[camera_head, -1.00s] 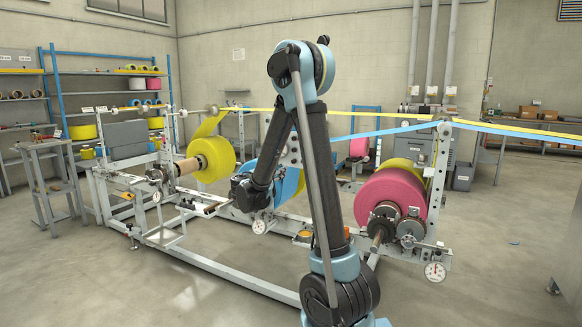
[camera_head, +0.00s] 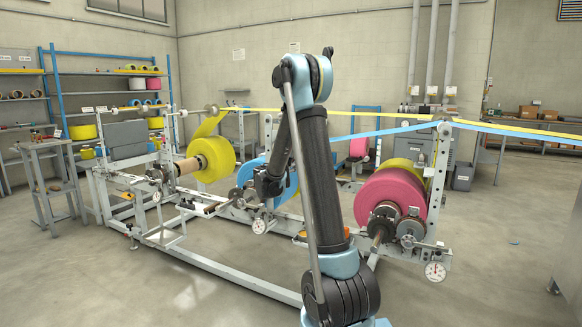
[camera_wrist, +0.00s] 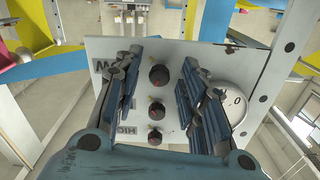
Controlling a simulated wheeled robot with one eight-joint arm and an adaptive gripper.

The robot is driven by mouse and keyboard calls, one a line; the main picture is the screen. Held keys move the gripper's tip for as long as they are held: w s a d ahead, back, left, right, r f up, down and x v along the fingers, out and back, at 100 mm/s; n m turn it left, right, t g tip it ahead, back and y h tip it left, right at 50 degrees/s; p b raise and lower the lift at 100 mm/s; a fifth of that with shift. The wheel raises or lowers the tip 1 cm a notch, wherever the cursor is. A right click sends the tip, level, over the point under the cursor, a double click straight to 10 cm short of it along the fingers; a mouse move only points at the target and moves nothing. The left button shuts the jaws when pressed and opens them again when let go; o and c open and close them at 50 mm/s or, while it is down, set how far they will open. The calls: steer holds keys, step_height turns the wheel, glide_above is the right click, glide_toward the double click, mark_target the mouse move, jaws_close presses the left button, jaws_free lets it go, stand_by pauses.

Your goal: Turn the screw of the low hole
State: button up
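In the wrist view, a pale panel (camera_wrist: 215,60) carries three dark round screw heads in a column. The top one, the low screw (camera_wrist: 159,75), is beside a partly hidden upside-down label (camera_wrist: 106,68) that seems to read LOW. The middle screw (camera_wrist: 157,111) is below it. The bottom screw (camera_wrist: 154,137) is beside an upside-down HIGH label (camera_wrist: 125,132). My gripper (camera_wrist: 163,73) is open, with its blue-padded fingers left and right of the column and nothing between them but the view of the screws. Contact or depth cannot be told. In the head view my arm hides the panel.
In the head view a yellow roll (camera_head: 210,157), a blue roll (camera_head: 290,182) and a pink roll (camera_head: 385,200) hang on the machine frame (camera_head: 215,262), around my arm.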

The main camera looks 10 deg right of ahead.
jaws_close()
steer(key=shift+n, duration=2.1)
jaws_free()
